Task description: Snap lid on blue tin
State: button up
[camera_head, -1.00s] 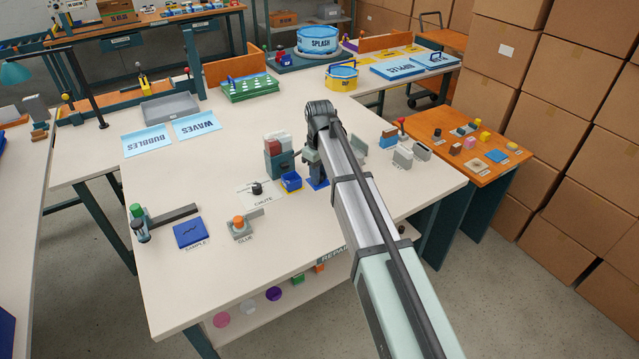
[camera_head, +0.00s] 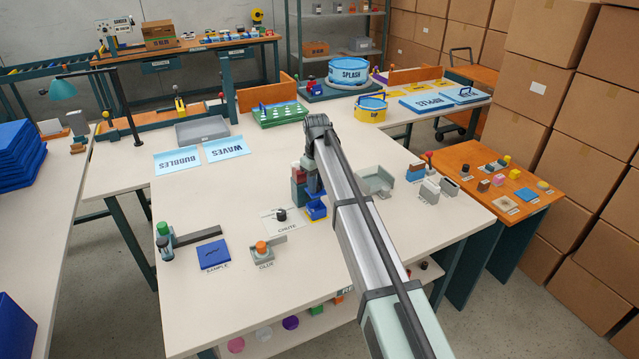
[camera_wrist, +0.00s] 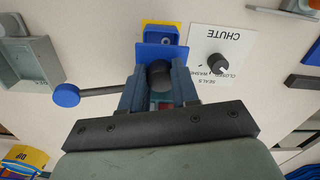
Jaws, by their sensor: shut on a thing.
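The small blue tin (camera_head: 316,211) stands near the middle of the bench, beside the CHUTE card. My gripper (camera_wrist: 159,86) is shut on a dark round knob that appears to belong to this lid. The lid is at the near edge of the tin in that view. I cannot tell whether lid and tin touch. In the head view my gripper is above and behind the tin, mostly hidden by my arm.
The CHUTE card with a black knob (camera_head: 281,216) and a grey holder (camera_head: 377,184) are near.

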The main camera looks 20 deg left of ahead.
aim_at(317, 196)
jog(key=shift+f, duration=2.65)
jog(key=shift+f, duration=0.15)
dwell(0.4)
jog(key=o, duration=1.6)
jog(key=shift+r, duration=3.55)
jog(key=shift+c, duration=0.3)
grip_shut()
